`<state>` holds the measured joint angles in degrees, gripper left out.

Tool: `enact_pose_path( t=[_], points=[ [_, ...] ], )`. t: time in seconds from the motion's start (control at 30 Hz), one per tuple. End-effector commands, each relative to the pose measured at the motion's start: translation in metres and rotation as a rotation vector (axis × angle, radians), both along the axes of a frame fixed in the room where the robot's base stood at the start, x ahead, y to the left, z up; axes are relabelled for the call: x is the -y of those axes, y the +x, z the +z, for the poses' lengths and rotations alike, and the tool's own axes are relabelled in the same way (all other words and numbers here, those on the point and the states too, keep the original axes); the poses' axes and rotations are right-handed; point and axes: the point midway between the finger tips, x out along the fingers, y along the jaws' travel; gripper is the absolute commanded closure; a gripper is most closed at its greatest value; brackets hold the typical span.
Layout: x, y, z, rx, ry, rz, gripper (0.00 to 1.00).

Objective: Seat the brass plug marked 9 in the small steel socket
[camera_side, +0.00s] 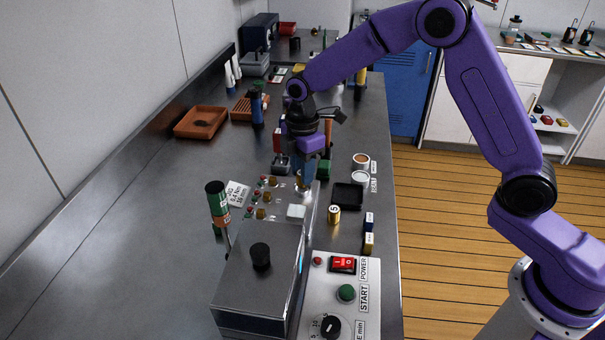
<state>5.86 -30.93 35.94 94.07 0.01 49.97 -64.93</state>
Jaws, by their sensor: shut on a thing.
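My gripper (304,179) points down over the far right part of the steel panel (283,213). It is shut on a small brass plug (303,186), mostly hidden by the fingers; its mark cannot be read. The plug is right at the panel top, and I cannot tell whether it sits in a socket there. The small steel socket cannot be made out, perhaps hidden under the gripper. Another brass plug (334,215) with a white numbered label, seemingly 5, stands upright on the bench right of the panel.
A black tray (348,196) and small labelled blocks (369,232) lie right of the panel. A steel housing with a black knob (260,256) and a switch box (346,293) stand in front.

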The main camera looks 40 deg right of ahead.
Motion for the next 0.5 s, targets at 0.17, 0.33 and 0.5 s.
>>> enact_pose_path(
  t=[0.17, 0.33, 0.5],
  points=[
    [0.000, -0.001, -0.016, -0.001, 0.000, 0.000, 1.00],
    [0.000, 0.000, -0.016, 0.000, 0.000, 0.000, 1.00],
    [0.000, 0.000, -0.019, 0.000, 0.000, 0.000, 1.00]
  ],
)
